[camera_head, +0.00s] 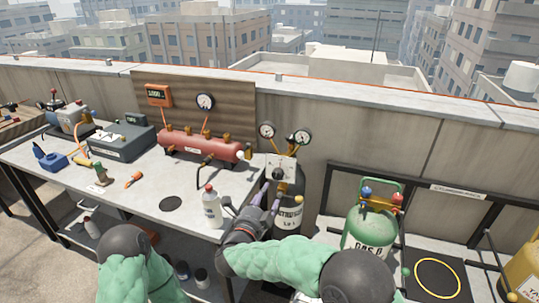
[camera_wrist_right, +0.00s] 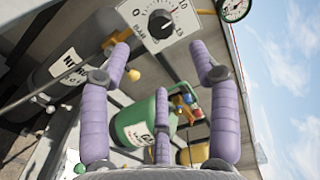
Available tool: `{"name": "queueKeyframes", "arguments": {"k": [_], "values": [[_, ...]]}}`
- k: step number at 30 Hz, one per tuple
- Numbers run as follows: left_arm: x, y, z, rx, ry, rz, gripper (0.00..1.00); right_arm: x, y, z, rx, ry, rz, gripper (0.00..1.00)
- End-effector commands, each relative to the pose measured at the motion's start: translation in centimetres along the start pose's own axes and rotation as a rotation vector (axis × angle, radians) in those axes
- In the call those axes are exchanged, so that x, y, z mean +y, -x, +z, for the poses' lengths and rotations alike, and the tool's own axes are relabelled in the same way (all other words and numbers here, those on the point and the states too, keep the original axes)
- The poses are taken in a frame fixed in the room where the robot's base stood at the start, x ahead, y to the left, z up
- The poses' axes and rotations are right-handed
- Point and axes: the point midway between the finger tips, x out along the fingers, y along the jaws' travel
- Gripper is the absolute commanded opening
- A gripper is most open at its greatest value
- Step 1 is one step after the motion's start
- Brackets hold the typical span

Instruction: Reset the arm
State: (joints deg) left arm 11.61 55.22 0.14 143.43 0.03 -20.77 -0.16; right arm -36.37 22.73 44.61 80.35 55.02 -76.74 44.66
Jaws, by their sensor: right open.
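My right gripper (camera_head: 262,205) is at the right end of the workbench, in front of the nitrogen cylinder (camera_head: 289,214). In the right wrist view its purple fingers (camera_wrist_right: 160,62) are spread open with nothing between them. Beyond the fingertips is a white dial panel (camera_wrist_right: 153,38) with a black knob (camera_wrist_right: 160,23); this panel also shows in the head view (camera_head: 287,163). The gripper looks apart from the knob, though the exact gap is hard to tell. My left arm (camera_head: 128,262) shows at the bottom left; its gripper is hidden.
A white bottle (camera_head: 212,210) stands on the bench (camera_head: 150,205) close left of the right gripper. A red manifold (camera_head: 200,144) lies behind it. A green gas cylinder (camera_head: 369,228) stands right, near a yellow ring (camera_head: 437,263). A wall runs behind the bench.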

Motion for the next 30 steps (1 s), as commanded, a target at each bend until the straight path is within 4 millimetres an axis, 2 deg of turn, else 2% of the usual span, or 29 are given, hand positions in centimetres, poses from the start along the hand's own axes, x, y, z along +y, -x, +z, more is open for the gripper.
{"name": "queueKeyframes", "arguments": {"k": [2, 5, 8, 10, 12, 14, 15, 17, 21, 25, 27, 30], "values": [[0.1, 0.1, 0.0, 0.000, 0.000, 0.000, 0.55, 0.6, -0.3, -0.2, -0.008, 0.024, 0.011, 0.61], [0.2, 0.7, 0.0, 0.000, 0.000, 0.000, 0.55, 3.1, -1.4, -1.0, -0.050, 0.122, 0.060, 0.61], [0.6, 1.5, 0.1, 0.000, 0.000, 0.000, 0.55, 7.9, -2.4, -2.6, -0.139, 0.292, 0.156, 0.61], [0.8, 2.2, 0.1, 0.000, 0.000, 0.000, 0.55, 12.1, -2.5, -4.2, -0.225, 0.428, 0.244, 0.61], [1.0, 2.8, 0.1, 0.000, 0.000, 0.000, 0.55, 16.3, -1.8, -6.1, -0.321, 0.553, 0.333, 0.61], [1.2, 3.2, 0.1, 0.000, 0.000, 0.000, 0.55, 19.6, -0.6, -7.7, -0.407, 0.646, 0.408, 0.61], [1.3, 3.5, 0.1, 0.000, 0.000, 0.000, 0.55, 21.7, 0.5, -8.9, -0.466, 0.702, 0.459, 0.61], [1.4, 4.0, 0.1, 0.000, 0.000, 0.000, 0.55, 24.6, 2.5, -10.7, -0.559, 0.778, 0.531, 0.61], [1.8, 5.0, 0.2, 0.000, 0.000, 0.000, 0.55, 30.1, 8.6, -14.8, -0.796, 0.912, 0.690, 0.61], [2.1, 5.9, 0.2, 0.000, 0.000, 0.000, 0.55, 33.2, 15.5, -18.4, -1.031, 0.982, 0.812, 0.61], [2.2, 6.2, 0.2, 0.000, 0.000, 0.000, 0.55, 34.1, 19.1, -20.0, -1.151, 0.999, 0.860, 0.61], [2.4, 6.7, 0.2, 0.000, 0.000, 0.000, 0.55, 34.6, 23.6, -21.7, -1.296, 1.006, 0.905, 0.61]]}}
